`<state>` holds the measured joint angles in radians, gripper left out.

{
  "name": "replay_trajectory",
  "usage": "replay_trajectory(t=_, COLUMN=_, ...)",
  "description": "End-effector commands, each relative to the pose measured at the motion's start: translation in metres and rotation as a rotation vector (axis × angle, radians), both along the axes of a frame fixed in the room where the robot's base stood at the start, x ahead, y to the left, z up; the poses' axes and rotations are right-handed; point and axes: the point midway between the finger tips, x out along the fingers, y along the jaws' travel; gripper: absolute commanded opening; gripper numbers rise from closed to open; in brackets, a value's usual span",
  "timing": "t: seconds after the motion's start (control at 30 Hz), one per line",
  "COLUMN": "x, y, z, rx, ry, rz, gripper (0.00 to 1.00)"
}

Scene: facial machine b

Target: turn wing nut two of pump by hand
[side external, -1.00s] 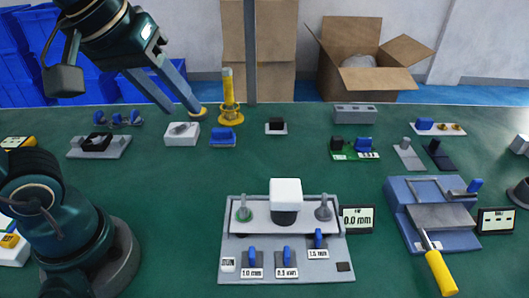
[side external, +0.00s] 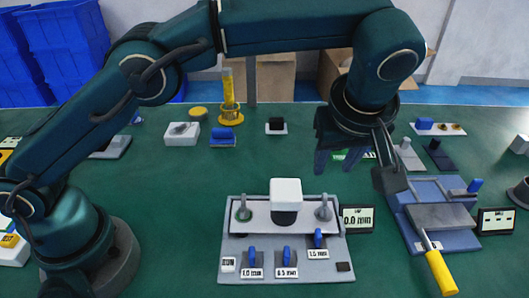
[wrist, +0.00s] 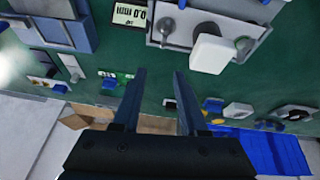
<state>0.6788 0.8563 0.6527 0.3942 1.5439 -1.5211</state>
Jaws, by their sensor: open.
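No part in view is clearly marked as the pump. A grey plate fixture (side external: 285,272) stands at front centre and bears a white block on a dark base (side external: 285,192). An upright post with a green foot (side external: 243,211) is left of the block and a grey post (side external: 323,210) is right; either may be a wing nut, but I cannot tell which is number two. In the wrist view, the white block (wrist: 212,50) and both posts show at the top. My gripper (side external: 338,163) is open and empty, pointing down above the mat, behind and right of the fixture. Its fingers (wrist: 160,72) touch nothing visible.
A 0.0 mm display (side external: 357,219) stands right of the fixture. Several blue-handled parts lie on the fixture's front. A green board is partly hidden behind my gripper. The mat left of the fixture is clear.

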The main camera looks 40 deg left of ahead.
Motion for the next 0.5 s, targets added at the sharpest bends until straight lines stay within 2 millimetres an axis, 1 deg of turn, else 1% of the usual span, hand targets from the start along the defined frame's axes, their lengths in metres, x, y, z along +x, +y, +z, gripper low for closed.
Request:
replay_trajectory(t=0.03, x=-0.004, y=-0.008, z=-0.013, rx=0.017, ry=0.019, rz=-0.024, gripper=0.42)
replay_trajectory(t=0.1, x=-0.010, y=-0.013, z=-0.025, rx=0.034, ry=0.041, rz=-0.043, gripper=0.42)
replay_trajectory(t=0.2, x=-0.015, y=-0.018, z=-0.034, rx=0.049, ry=0.058, rz=-0.062, gripper=0.42)
replay_trajectory(t=0.27, x=-0.016, y=-0.018, z=-0.036, rx=0.050, ry=0.059, rz=-0.067, gripper=0.42)
replay_trajectory(t=0.37, x=-0.013, y=-0.016, z=-0.043, rx=0.050, ry=0.059, rz=-0.068, gripper=0.42)
replay_trajectory(t=0.5, x=-0.010, y=-0.011, z=-0.057, rx=0.049, ry=0.061, rz=-0.066, gripper=0.42)
